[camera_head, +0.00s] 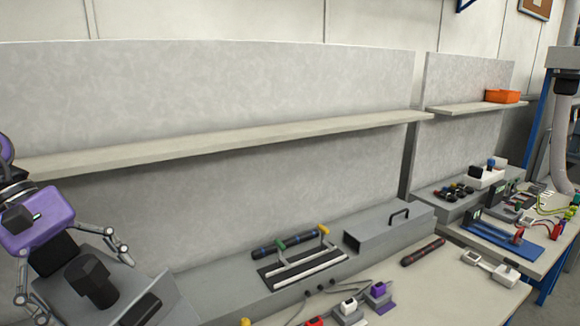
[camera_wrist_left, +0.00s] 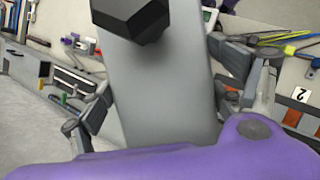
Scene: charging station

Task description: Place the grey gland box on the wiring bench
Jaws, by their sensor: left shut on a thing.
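My left gripper (camera_head: 72,274) comes in at the lower left of the head view, purple with jointed grey fingers. It is shut on the grey gland box (camera_head: 132,284), which has black hexagonal glands. The box is held tilted in front of the bench's back structure; its gap to any surface is unclear. In the left wrist view the grey gland box (camera_wrist_left: 165,95) fills the middle between the fingers, with a black gland at the top. The wiring bench (camera_head: 465,288) has a pale top, seen at the lower right. My right gripper is not in view.
A grey trunking box with a handle (camera_head: 390,232) runs along the bench back. A rack with coloured-handled tools (camera_head: 300,262), a dark rod (camera_head: 422,251) and small connectors (camera_head: 375,291) lie on the bench. An empty shelf (camera_head: 220,142) runs above.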

